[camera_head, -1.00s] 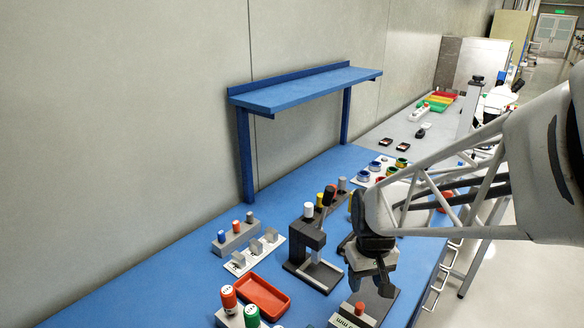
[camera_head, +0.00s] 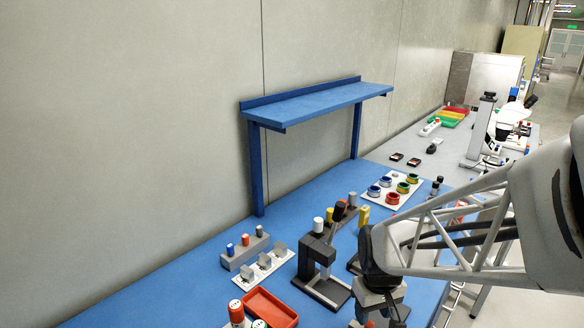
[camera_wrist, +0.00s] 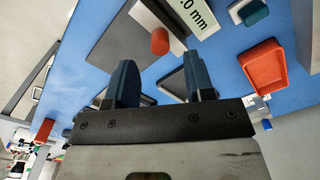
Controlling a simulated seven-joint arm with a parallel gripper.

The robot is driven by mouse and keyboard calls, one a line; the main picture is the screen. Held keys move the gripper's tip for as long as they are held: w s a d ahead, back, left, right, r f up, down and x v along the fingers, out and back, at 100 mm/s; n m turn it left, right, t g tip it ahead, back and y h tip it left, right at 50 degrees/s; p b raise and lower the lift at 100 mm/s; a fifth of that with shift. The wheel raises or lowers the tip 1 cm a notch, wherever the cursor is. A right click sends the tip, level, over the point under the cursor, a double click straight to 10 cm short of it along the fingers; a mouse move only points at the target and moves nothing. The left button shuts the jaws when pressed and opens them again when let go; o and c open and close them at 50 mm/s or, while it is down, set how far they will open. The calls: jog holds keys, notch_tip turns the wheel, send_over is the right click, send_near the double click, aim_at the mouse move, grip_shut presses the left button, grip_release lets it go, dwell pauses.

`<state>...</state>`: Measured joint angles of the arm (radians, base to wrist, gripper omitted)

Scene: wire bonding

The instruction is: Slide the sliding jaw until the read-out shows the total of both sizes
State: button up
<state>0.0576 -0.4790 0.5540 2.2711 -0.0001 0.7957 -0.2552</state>
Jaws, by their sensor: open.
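My gripper (camera_wrist: 160,80) is open and empty, its two dark fingers spread apart in the wrist view. Beyond the fingertips are a red cylinder (camera_wrist: 160,40) and a white read-out plate (camera_wrist: 198,13). Its visible text ends in ".0 mm"; the leading digits are cut off. A dark grey plate (camera_wrist: 112,36) lies left of the red cylinder. I cannot tell which part is the sliding jaw. In the head view my gripper (camera_head: 386,312) is at the bottom edge and hides most of this device.
A red tray (camera_head: 271,306) lies left of my gripper. A black press-like stand (camera_head: 318,254) is close behind it. Grey blocks with pegs (camera_head: 245,250) and a white strip (camera_head: 262,268) stand farther left. A blue shelf (camera_head: 320,102) spans the back of the blue bench.

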aim_at(370, 325)
jog(key=shift+f, duration=2.55)
grip_shut()
